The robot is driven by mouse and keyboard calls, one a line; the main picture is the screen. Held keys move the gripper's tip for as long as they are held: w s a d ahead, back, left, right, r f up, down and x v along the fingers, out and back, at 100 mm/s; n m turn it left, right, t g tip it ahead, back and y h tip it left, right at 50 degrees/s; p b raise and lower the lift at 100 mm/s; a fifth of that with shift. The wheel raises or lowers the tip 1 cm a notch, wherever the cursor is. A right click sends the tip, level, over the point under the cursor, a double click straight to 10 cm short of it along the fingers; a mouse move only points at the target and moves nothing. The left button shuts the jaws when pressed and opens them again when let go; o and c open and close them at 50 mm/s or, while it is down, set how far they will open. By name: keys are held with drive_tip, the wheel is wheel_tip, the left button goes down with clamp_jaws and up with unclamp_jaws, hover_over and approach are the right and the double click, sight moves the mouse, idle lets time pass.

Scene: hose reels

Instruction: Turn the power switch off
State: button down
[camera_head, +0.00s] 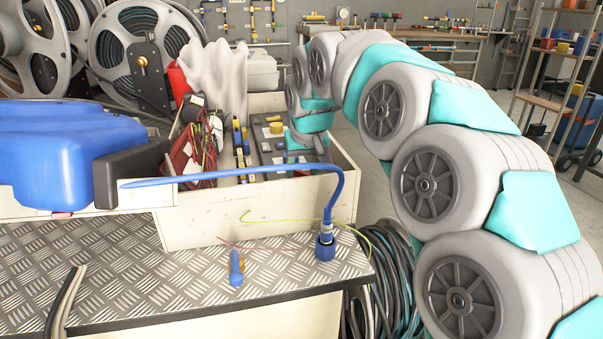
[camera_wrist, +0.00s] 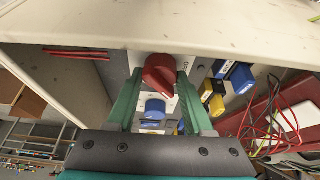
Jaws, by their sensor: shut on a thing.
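A red rotary switch knob (camera_wrist: 159,74) sits on a grey panel in the wrist view, beside the pale wall of an open box. My gripper (camera_wrist: 160,84) has its green fingers on either side of the knob and is shut on it. A white label runs beside the knob, but I cannot read the switch position from it. A blue part (camera_wrist: 154,109) lies between the fingers, nearer my palm. In the head view my gripper (camera_head: 305,146) reaches down into the cream open box (camera_head: 262,215); the knob is hidden there.
Red and yellow wires (camera_head: 205,135) and small tools lie inside the box. The checker-plate top (camera_head: 165,280) carries a small blue part (camera_head: 236,268). Hose reels stand behind.

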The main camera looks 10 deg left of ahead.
drive_tip(key=shift+f, duration=0.15)
drive_tip(key=shift+c, duration=1.5)
unclamp_jaws()
drive_tip(key=v, duration=0.8)
drive_tip(key=shift+b, duration=0.4)
